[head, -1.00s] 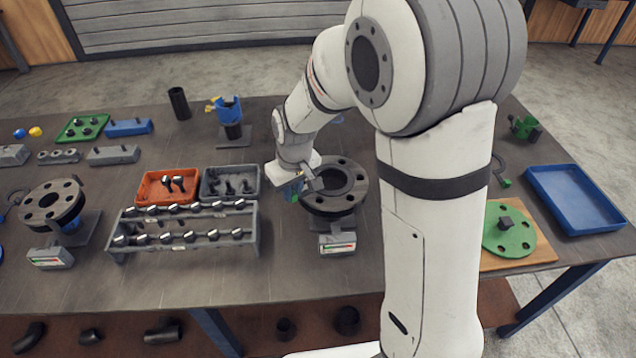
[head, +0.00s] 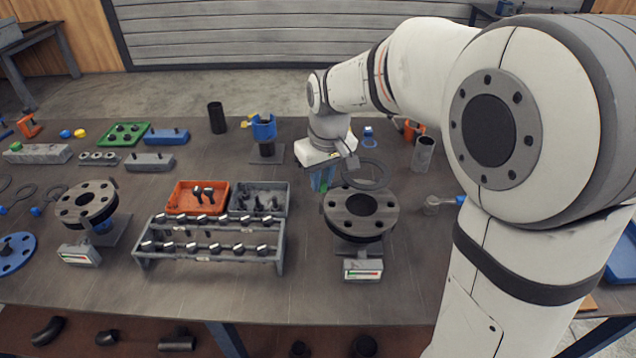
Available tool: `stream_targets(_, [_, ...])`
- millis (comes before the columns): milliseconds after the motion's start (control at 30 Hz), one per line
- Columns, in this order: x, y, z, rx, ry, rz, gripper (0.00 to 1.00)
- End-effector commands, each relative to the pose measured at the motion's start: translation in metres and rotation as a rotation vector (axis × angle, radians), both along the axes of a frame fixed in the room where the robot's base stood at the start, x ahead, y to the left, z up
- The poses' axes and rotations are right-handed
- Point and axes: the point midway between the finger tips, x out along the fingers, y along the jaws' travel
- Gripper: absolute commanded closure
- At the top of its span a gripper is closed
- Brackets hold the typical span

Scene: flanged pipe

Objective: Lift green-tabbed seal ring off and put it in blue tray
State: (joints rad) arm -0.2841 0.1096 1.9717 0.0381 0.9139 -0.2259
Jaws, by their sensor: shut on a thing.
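My gripper (head: 323,180) is shut on the tab side of a dark thin seal ring (head: 386,181). The ring is held up to the right of the fingers, above the flanged pipe (head: 343,214). A gap shows between the ring and the flange face, which has bolt holes and an open bore. The green tab is mostly hidden by the fingers. The blue tray (head: 622,250) shows only in part at the far right edge, behind my arm.
A bolt rack (head: 205,258), an orange bin (head: 176,210) and a grey bin (head: 262,210) stand left of the pipe. Another flange (head: 68,205) is further left. A grey cylinder (head: 423,155) stands right of the ring. A small gauge block (head: 362,270) sits in front of the pipe.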

Motion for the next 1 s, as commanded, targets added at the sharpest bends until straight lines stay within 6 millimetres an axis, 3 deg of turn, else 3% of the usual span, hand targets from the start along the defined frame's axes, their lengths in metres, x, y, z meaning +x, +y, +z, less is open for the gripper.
stream_targets(267, [0.000,0.000,0.003,0.000,0.000,0.000,1.00])
stream_targets(1000, [0.000,0.000,0.048,0.001,-0.001,-0.001,1.00])
